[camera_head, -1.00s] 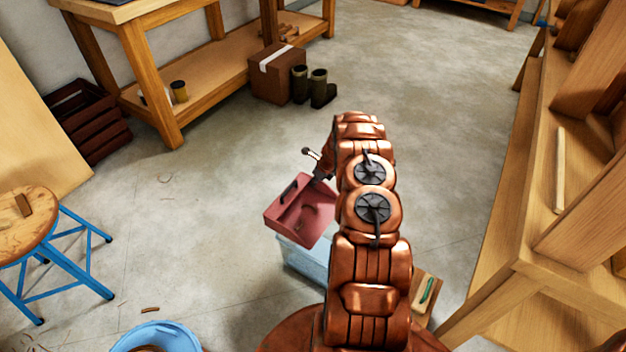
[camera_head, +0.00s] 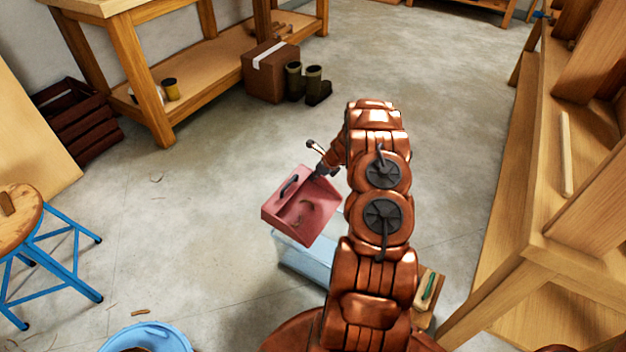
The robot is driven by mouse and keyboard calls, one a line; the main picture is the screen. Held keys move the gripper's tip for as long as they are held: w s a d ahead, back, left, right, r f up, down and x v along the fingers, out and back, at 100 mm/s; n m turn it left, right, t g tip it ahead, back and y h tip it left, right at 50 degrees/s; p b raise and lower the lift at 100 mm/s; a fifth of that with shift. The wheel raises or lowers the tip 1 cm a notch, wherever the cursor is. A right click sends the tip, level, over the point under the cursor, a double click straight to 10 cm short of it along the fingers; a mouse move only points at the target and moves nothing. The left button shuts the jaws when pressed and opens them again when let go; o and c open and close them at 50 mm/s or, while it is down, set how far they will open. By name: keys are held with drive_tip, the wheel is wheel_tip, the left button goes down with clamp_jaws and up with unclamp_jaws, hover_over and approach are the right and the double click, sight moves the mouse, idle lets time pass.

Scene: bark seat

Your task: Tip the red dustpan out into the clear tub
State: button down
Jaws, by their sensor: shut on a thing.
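The red dustpan (camera_head: 318,222) is held in the air just above the clear tub (camera_head: 303,262), tilted with its open face towards me. A small brown curl of bark lies in the pan. My gripper (camera_head: 318,171) is shut on the dustpan at its upper right side, partly hidden by my arm. The pale bluish tub stands on the floor; the dustpan covers its far part and my arm hides its right side. I cannot see what is inside the tub.
A blue bucket (camera_head: 150,338) stands at the bottom left, near a bark scrap (camera_head: 140,312). A blue-legged stool (camera_head: 50,262) is at the left. A wooden shelf unit (camera_head: 500,215) runs along the right. The floor beyond the dustpan is clear.

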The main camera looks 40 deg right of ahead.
drive_tip(key=shift+s+d+r+t+y+b, duration=0.3)
drive_tip(key=shift+s+r+t+b, duration=0.6)
drive_tip(key=shift+b, duration=4.7)
drive_tip(key=shift+f, duration=0.1)
drive_tip(key=t+b, duration=0.1)
drive_tip(key=b, duration=0.1)
drive_tip(key=s+r+b, duration=0.1)
drive_tip(key=shift+s+d+t+b, duration=0.15)
drive_tip(key=shift+s+t+b, duration=0.1)
drive_tip(key=shift+t+b, duration=0.15)
drive_tip(key=shift+s+d+r+y+b, duration=0.2)
drive_tip(key=shift+s+y+b, duration=0.1)
drive_tip(key=shift+s+b, duration=0.15)
drive_tip(key=shift+s+d+r+t+y+b, duration=0.2)
drive_tip(key=shift+s+r+t+b, duration=0.2)
drive_tip(key=shift+s+t+b, duration=0.25)
drive_tip(key=shift+s+d+r+t+y+b, duration=0.1)
drive_tip(key=shift+s+r+t+y+b, duration=0.1)
drive_tip(key=shift+s+r+t+b, duration=0.3)
drive_tip(key=shift+s+d+r+t+y+b, duration=0.2)
drive_tip(key=shift+s+d+t, duration=0.05)
drive_tip(key=shift+s+t, duration=0.5)
drive_tip(key=shift+s+d+r+t+y+b, duration=0.2)
drive_tip(key=shift+s+t, duration=0.4)
drive_tip(key=shift+s, duration=0.2)
drive_tip(key=shift+s+d+r+t+y+b, duration=0.2)
drive_tip(key=shift+s+d+t, duration=0.05)
drive_tip(key=shift+s+t, duration=0.5)
